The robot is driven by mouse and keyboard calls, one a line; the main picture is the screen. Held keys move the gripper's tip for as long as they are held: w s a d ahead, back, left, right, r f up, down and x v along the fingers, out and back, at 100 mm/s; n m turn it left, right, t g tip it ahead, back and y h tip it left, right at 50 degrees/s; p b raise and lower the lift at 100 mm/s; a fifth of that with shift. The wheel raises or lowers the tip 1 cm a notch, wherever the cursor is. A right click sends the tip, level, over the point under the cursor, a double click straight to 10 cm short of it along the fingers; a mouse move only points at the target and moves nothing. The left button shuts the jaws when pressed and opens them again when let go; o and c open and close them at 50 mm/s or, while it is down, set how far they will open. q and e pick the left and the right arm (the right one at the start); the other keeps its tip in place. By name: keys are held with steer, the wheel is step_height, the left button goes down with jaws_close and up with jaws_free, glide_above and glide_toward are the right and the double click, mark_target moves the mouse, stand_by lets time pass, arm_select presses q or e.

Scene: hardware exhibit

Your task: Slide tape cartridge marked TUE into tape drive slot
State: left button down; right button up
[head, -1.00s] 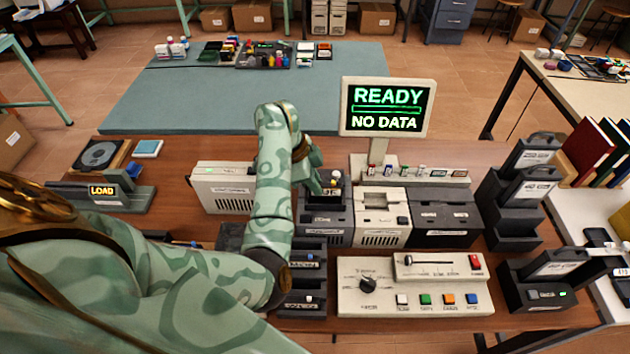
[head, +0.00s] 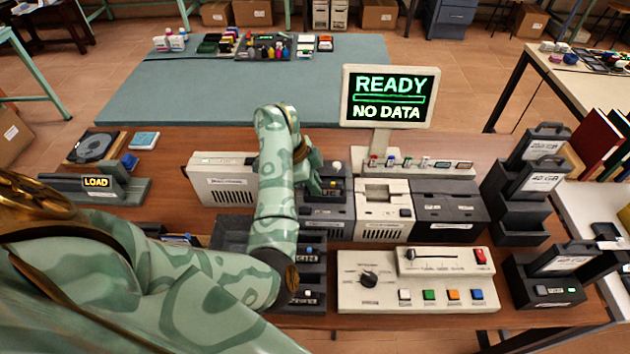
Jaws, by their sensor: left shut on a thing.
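My left gripper (head: 318,182) is partly hidden by my own forearm. It is shut on a dark tape cartridge (head: 335,184) with a pale label; the label's lettering is too small to read surely. The cartridge stands at the top of a dark grey drive unit (head: 328,224), between a beige box on the left and a beige unit on the right. How far it sits in the slot cannot be told. A dark rack (head: 312,272) in front holds other labelled cartridges, partly behind my arm. My right gripper is out of view.
A monitor (head: 388,97) reading READY and NO DATA stands behind the units. A beige control panel (head: 415,284) with coloured buttons lies in front. Dark cartridge-like units (head: 528,190) stand at the right. A LOAD lever unit (head: 95,186) is at the left.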

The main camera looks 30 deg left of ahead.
arm_select(q)
steer(key=c, duration=1.3)
jaws_free()
steer(key=shift+r, duration=0.1)
step_height(320, 180, up, 8)
steer(key=p, duration=0.7)
